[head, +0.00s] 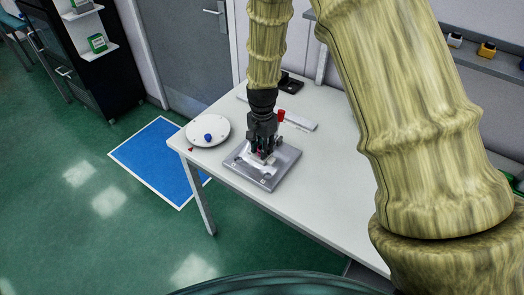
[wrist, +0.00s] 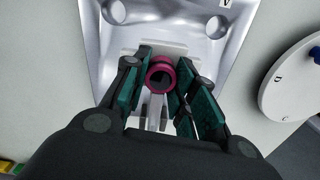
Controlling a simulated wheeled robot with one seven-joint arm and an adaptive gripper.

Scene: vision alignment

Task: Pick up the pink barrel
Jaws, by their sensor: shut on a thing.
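The pink barrel (wrist: 161,74) is a short, hollow, dark-pink cylinder with its open end facing the wrist camera. It sits between the green-padded fingers of my gripper (wrist: 160,88), which are shut on it. In the head view my gripper (head: 262,150) points down over a grey metal plate (head: 285,166) on the white table. The fingers mostly hide the barrel there. The plate also shows in the wrist view (wrist: 185,22), with a pale fixture under the barrel. I cannot tell whether the barrel touches that fixture.
A round white dial (head: 218,124) with a blue knob (head: 208,137) lies left of the plate. A red-topped object (head: 281,115) and a white strip (head: 300,122) are behind my gripper. The table's front right (head: 320,215) is clear. A blue mat (head: 160,160) lies on the floor.

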